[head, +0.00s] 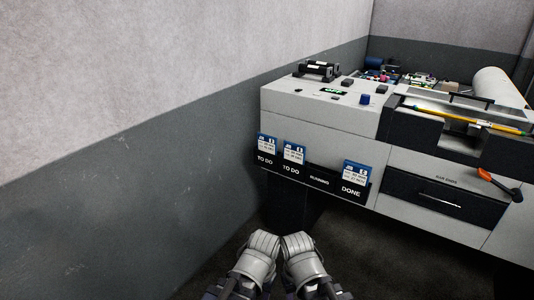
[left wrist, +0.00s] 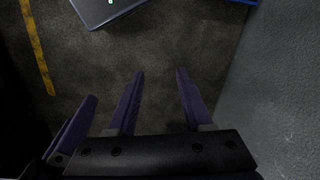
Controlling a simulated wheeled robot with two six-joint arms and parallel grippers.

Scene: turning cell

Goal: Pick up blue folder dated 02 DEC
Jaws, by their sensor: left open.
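In the head view, blue folders with white labels stand in a dark rack (head: 318,178) on the front of the pale machine. A left folder (head: 266,143) and a second folder (head: 293,152) stand above the TO DO labels. A third folder (head: 357,174) stands above DONE. The RUNNING slot looks empty. The dates are too small to read surely. In the left wrist view my left gripper (left wrist: 158,100) is open and empty above the floor, apart from the folders. One finger, seemingly of my right gripper (left wrist: 76,128), shows beside it; its opening is unclear.
The machine (head: 320,120) fills the right side, with a dark drawer (head: 425,197) and an orange-and-black tool (head: 499,185) on its front. A grey wall (head: 120,190) runs along the left. The left wrist view shows dark floor and a yellow line (left wrist: 37,48).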

